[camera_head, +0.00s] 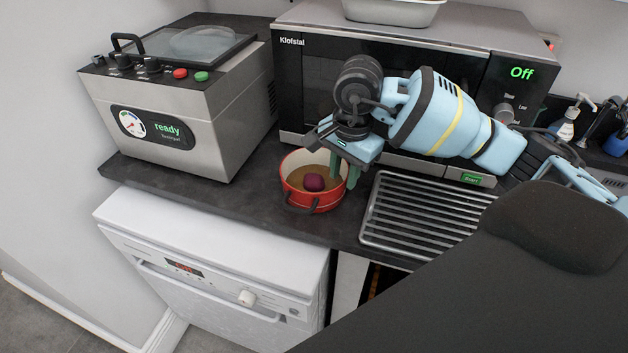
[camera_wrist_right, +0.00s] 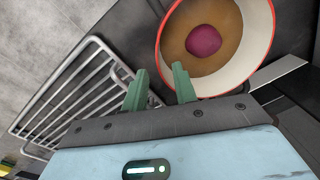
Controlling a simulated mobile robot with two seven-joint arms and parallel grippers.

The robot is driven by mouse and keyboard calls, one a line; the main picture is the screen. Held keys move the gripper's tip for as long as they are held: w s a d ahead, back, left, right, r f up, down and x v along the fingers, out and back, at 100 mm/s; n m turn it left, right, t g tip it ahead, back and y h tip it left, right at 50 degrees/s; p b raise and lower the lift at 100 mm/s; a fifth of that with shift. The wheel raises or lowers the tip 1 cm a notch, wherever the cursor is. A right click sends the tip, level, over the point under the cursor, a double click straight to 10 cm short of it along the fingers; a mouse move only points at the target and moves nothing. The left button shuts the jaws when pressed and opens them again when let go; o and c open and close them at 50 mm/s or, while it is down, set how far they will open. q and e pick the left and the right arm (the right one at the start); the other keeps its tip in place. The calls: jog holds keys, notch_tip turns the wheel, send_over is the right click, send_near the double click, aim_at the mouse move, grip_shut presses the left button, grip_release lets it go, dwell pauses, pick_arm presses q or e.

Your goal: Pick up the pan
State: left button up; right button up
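The pan (camera_head: 325,202) is red outside and cream inside, and stands upright on the dark counter. It holds a brown layer and a round purple thing (camera_head: 314,182). A dark handle shows at its front. My right gripper (camera_head: 345,174) is above the pan's right side, its green fingers pointing down. In the right wrist view, the two fingers (camera_wrist_right: 160,67) are apart with nothing held between them. The right one overlaps the pan's rim (camera_wrist_right: 228,84) in the picture; I cannot tell if it touches. My left gripper is not in view.
A metal rack (camera_head: 415,217) lies right of the pan. A microwave-like appliance (camera_head: 325,65) stands behind, and a steel vacuum machine (camera_head: 190,125) stands to the left. A white dishwasher (camera_head: 215,270) is below the counter (camera_head: 245,195). Some counter left of the pan is bare.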

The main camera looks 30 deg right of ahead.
aim_at(339, 196)
jog(key=shift+w+a+f+p, duration=0.1)
jog(key=shift+w+f+p, duration=0.05)
jog(key=shift+f, duration=1.1)
jog(key=shift+w+f+p, duration=0.15)
jog(key=shift+f, duration=1.1)
jog(key=shift+c, duration=0.5)
grip_shut()
